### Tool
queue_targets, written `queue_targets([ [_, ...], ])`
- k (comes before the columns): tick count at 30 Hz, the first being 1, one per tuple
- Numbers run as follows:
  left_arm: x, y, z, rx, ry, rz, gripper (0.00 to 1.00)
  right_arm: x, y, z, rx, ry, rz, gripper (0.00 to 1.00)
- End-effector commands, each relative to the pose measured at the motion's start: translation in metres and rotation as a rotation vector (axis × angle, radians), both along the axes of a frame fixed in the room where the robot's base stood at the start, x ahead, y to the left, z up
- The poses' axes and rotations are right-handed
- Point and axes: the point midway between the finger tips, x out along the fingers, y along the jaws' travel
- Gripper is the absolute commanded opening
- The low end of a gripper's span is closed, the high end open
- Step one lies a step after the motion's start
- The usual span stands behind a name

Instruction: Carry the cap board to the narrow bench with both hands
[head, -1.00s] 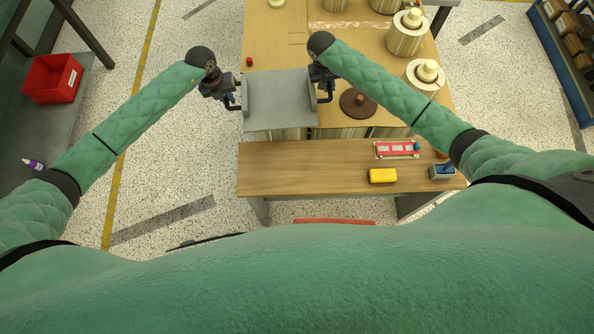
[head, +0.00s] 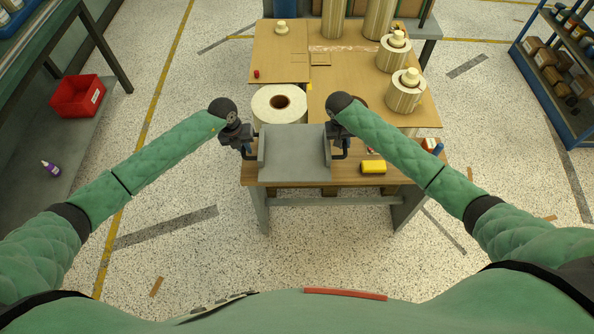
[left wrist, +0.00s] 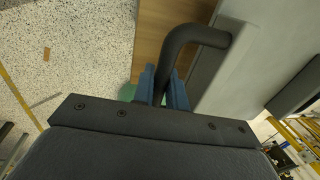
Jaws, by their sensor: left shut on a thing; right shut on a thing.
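The cap board (head: 295,150) is a grey board with raised side walls and a dark handle at each side. It is level over the left part of the narrow bench (head: 250,173); I cannot tell whether it touches the wooden top. My left gripper (head: 249,152) is shut on the left handle. The left wrist view shows its blue fingertips (left wrist: 165,88) around the dark bent handle (left wrist: 185,45), with the grey board (left wrist: 245,60) to the right. My right gripper (head: 338,150) is shut on the right handle, partly hidden by my arm.
A large white roll (head: 264,105) stands just behind the board. Behind it are wooden boards (head: 275,65) bearing a red item (head: 257,73) and several rolls (head: 404,92). A yellow block (head: 373,167) lies on the bench, right of the board. A blue rack (head: 560,105) stands far right.

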Motion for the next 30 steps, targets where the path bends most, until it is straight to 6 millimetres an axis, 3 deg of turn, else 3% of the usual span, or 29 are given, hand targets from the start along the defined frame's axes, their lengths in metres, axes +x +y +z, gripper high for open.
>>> queue_targets([
  [14, 0.001, 0.002, -0.002, 0.002, -0.001, 0.001, 0.00, 0.001, -0.001, -0.001, -0.002, 0.000, -0.002, 0.00],
  [30, 0.001, 0.002, -0.021, 0.002, -0.001, 0.001, 0.00, 0.001, -0.002, -0.021, -0.002, 0.000, -0.002, 0.00],
])
